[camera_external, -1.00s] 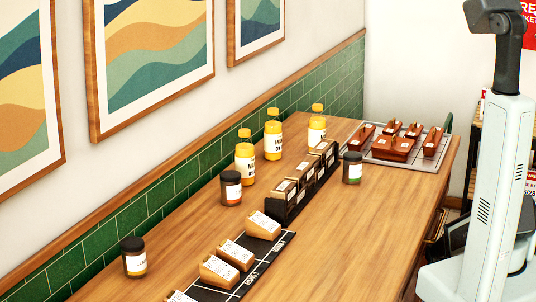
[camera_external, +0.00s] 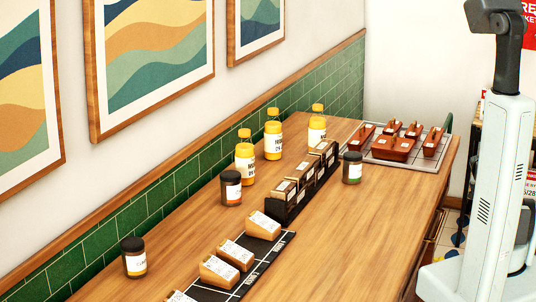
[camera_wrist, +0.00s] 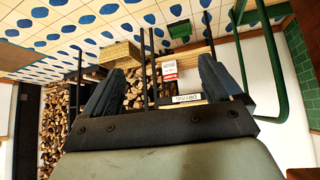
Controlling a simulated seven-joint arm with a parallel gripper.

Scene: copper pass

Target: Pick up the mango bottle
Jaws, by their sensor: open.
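Three yellow bottles with white labels and yellow caps stand upright along the wall in the external view: a near one (camera_external: 245,168), a middle one (camera_external: 273,139) and a far one (camera_external: 317,133). The label print is too small to tell which is mango. My gripper (camera_wrist: 158,75) shows in the wrist view with its two blue-grey fingers spread and nothing between them. It is away from the bottles, and no bottle shows in the wrist view. The gripper is out of sight in the external view, where my arm stands at the right.
Dark-lidded jars (camera_external: 231,188) (camera_external: 352,168) (camera_external: 134,258), a dark box rack (camera_external: 290,200) and a black mat (camera_external: 262,262) with wooden blocks share the wooden counter (camera_external: 350,230). A tray (camera_external: 378,155) of brown pieces sits at the far end. The wrist view shows a green rail (camera_wrist: 275,75) and stacked firewood.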

